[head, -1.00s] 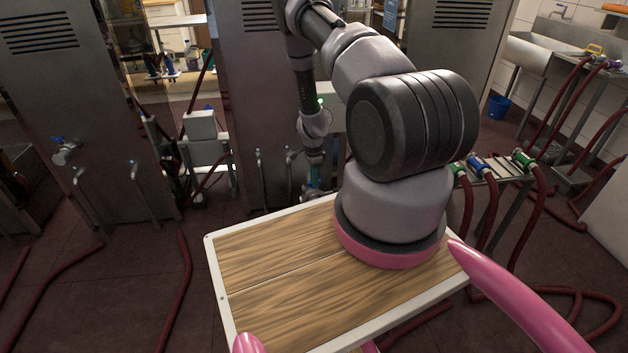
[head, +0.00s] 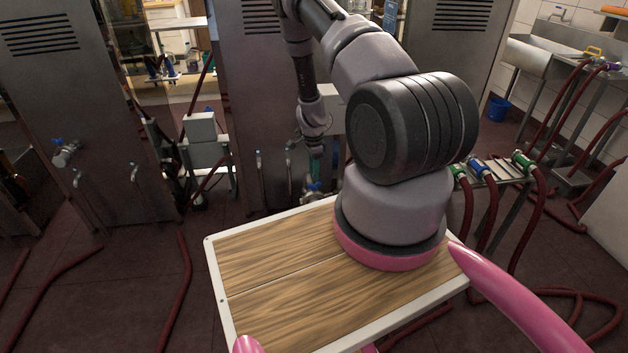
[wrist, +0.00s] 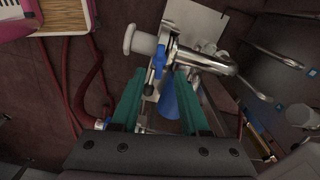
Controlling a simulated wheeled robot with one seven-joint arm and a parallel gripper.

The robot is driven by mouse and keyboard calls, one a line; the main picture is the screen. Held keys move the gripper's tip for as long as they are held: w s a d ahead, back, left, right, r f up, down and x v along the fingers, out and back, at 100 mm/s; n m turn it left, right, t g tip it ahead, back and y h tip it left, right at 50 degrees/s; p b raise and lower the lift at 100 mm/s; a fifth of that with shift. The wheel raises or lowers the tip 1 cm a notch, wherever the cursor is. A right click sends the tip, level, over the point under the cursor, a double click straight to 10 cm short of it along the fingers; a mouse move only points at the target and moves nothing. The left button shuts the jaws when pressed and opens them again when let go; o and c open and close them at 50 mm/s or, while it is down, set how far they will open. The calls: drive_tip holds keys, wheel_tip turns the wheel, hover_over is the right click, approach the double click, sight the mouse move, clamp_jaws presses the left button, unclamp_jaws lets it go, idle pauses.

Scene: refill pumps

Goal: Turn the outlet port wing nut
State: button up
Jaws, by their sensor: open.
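In the wrist view, the metal outlet port (wrist: 205,60) has a clamp with a blue wing nut (wrist: 159,58) on its left side. My gripper (wrist: 159,77) has two green fingers, spread apart and empty. The wing nut is near the fingertips, roughly between them in the picture; I cannot tell whether either finger touches it. A blue cone-shaped part (wrist: 170,102) shows between the fingers. In the head view, my gripper (head: 315,168) points down just above the outlet's blue and metal fittings (head: 313,187), low on the middle cabinet. The wing nut is too small to make out there.
Metal cabinets (head: 85,110) stand on both sides, with bent pipes (head: 259,172) near the outlet. Red hoses (head: 185,280) lie on the dark floor. A rack with hose couplings (head: 495,170) stands to the right.

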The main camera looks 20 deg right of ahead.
wheel_tip(320, 180, up, 6)
drive_tip(key=shift+f, duration=0.1)
idle(0.5)
drive_tip(key=a+r+n+t+y, duration=0.1)
drive_tip(key=a+r+n, duration=0.15)
drive_tip(key=r, duration=0.85)
drive_tip(key=s+a+r+n+t+y, duration=0.1)
drive_tip(key=a+r, duration=0.3)
drive_tip(key=r, duration=0.8)
drive_tip(key=a+r+n+t, duration=0.1)
drive_tip(key=a+r+n, duration=0.15)
drive_tip(key=r, duration=0.85)
drive_tip(key=s+a+r+n+t, duration=0.2)
drive_tip(key=s+a+r+n, duration=0.1)
drive_tip(key=s+r, duration=0.6)
drive_tip(key=s+a+r+n+t, duration=0.2)
drive_tip(key=s+r+n, duration=0.3)
drive_tip(key=s+r, duration=0.5)
drive_tip(key=s, duration=0.7)
drive_tip(key=shift+a+r+n, duration=0.3)
drive_tip(key=shift+a, duration=0.1)
